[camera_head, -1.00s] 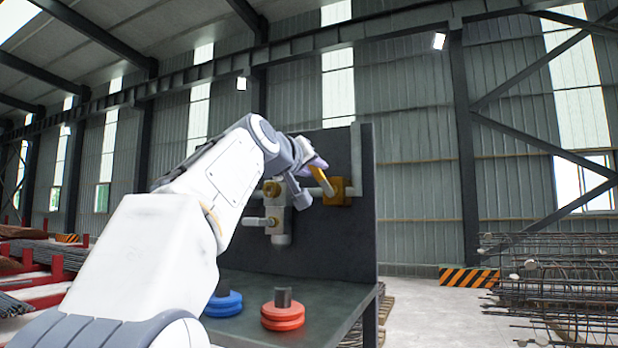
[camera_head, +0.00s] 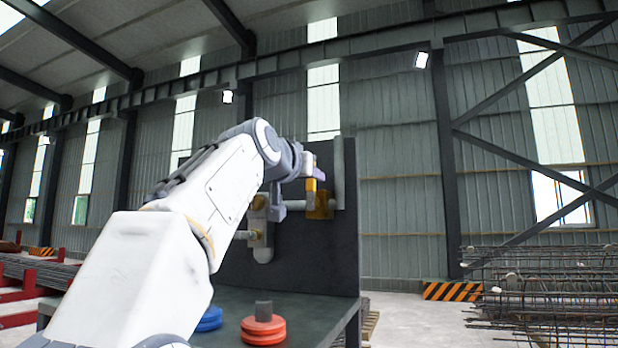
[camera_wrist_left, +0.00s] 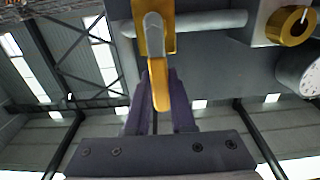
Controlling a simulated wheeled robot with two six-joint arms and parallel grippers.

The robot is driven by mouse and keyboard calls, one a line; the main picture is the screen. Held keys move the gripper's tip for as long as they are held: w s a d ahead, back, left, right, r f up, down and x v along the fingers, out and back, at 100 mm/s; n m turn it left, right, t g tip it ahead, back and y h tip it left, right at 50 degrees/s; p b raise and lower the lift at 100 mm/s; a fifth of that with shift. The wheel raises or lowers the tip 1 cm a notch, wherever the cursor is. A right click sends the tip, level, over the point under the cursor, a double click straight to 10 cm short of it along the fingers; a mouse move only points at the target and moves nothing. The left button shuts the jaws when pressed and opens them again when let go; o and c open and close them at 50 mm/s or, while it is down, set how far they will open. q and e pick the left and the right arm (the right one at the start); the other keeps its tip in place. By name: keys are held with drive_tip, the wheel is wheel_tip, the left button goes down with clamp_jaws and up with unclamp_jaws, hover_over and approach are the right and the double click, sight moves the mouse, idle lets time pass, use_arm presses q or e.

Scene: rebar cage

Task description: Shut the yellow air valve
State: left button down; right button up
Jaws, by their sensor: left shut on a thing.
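The yellow air valve (camera_head: 320,208) is on a pipe on the dark upright panel. Its yellow lever (camera_head: 311,192) stands roughly upright in the head view, partly hidden by my gripper. In the left wrist view the lever (camera_wrist_left: 176,100) runs down from the valve body, past a grey piece, between my fingers. My left gripper (camera_head: 314,172) is shut on the lever near its end; its dark fingers also show in the left wrist view (camera_wrist_left: 160,100). My right gripper is not in view.
Brass and grey fittings (camera_head: 260,235) are on the panel (camera_head: 345,240), left of the valve and partly behind my arm. A red-orange disc stack (camera_head: 263,328) and a blue one (camera_head: 208,320) sit on the bench below. Rebar cages (camera_head: 545,285) stand at the right.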

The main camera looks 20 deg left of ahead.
use_arm(q)
drive_tip(key=shift+f, duration=0.1)
drive_tip(key=c, duration=0.8)
unclamp_jaws()
drive_tip(key=shift+o, duration=0.2)
drive_tip(key=s+b, duration=0.4)
drive_tip(key=s, duration=0.6)
drive_tip(key=shift+s+d, duration=0.25)
drive_tip(key=shift+d, duration=0.05)
